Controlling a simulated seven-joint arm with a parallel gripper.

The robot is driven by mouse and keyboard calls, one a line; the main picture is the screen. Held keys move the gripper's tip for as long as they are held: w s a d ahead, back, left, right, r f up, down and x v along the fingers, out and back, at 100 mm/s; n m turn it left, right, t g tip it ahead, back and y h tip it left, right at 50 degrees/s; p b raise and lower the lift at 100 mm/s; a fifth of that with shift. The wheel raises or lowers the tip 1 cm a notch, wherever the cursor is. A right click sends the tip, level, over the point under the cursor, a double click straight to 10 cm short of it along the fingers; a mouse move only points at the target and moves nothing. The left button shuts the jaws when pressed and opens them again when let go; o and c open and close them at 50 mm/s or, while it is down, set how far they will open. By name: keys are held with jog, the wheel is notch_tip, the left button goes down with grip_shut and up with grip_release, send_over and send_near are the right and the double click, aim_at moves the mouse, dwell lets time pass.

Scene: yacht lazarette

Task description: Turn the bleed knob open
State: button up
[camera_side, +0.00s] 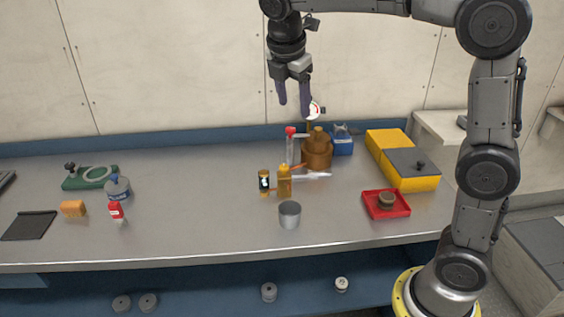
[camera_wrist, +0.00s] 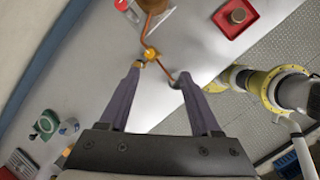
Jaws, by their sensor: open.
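A brass-coloured cylindrical fitting (camera_side: 317,154) stands at the back middle of the bench, with a round white-faced gauge (camera_side: 316,110) above it. A red knob (camera_side: 290,131) tops a pale upright post just left of the fitting; a red part also shows at the top of the wrist view (camera_wrist: 121,4). I cannot tell for certain which part is the bleed knob. My gripper (camera_side: 294,104) points down above this assembly, open and empty, apart from the red knob. In the wrist view its two fingers (camera_wrist: 160,75) are spread, with a copper-coloured tube (camera_wrist: 166,73) showing between them.
A blue box (camera_side: 342,142), yellow case (camera_side: 410,180) and red tray (camera_side: 373,210) are to the right. The bench between the cup and red-capped bottle (camera_side: 116,211) is clear.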

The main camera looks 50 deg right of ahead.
jog(key=w+a+f+g, duration=0.1)
jog(key=w+f+g, duration=0.1)
jog(key=w+f, duration=0.45)
send_near(284, 166)
jog(key=shift+n, duration=0.4)
jog(key=x, duration=0.8)
jog(key=shift+a, duration=0.1)
grip_shut()
